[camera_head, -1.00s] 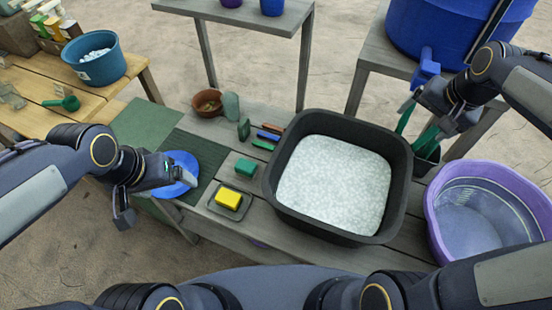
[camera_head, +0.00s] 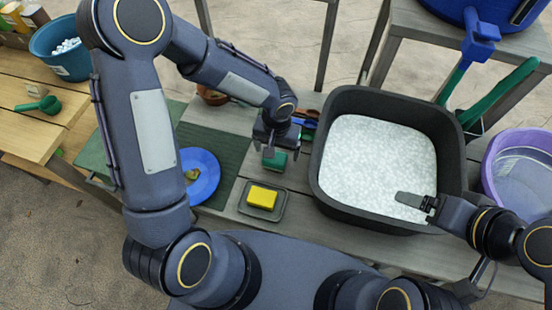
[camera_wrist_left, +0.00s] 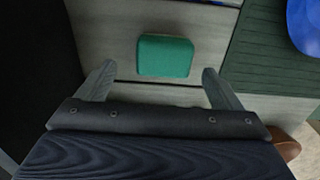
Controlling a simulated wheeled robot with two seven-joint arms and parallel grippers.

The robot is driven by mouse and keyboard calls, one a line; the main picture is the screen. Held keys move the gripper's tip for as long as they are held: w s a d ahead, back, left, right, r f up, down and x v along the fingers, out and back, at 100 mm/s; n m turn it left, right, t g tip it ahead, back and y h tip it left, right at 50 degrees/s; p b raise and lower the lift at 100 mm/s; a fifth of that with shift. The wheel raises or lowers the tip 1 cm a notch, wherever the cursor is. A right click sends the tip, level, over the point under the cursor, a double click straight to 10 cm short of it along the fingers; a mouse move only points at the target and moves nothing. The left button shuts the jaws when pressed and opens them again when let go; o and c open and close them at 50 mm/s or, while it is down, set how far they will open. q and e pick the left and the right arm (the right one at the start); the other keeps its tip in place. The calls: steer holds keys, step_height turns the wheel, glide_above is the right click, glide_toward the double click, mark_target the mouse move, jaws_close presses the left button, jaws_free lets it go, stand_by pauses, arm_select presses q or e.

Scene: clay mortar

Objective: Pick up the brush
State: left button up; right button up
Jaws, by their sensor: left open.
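A small green block (camera_head: 274,161), which may be the brush, lies on the grey wooden bench left of the black tub (camera_head: 322,185). My left gripper (camera_head: 278,148) is open above it and hides part of it. In the left wrist view the green block (camera_wrist_left: 165,56) lies just beyond the two open fingertips (camera_wrist_left: 157,77), roughly centred between them and not held. Other small blue and red items (camera_head: 306,121) lie partly hidden behind my left gripper. My right gripper (camera_head: 413,201) is over the tub's right side; its jaw opening is unclear.
A yellow sponge (camera_head: 262,196) sits on a dark tray (camera_head: 243,209) in front of the block. A blue plate (camera_head: 207,185) holding a small yellowish piece lies left on a green mat (camera_head: 231,150). A purple basin (camera_head: 491,170) stands right.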

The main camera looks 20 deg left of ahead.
mark_target(275, 161)
arm_select(q)
steer(key=f, duration=0.4)
steer(key=shift+s+a, duration=0.2)
steer(key=shift+a, duration=0.05)
steer(key=c, duration=1.1)
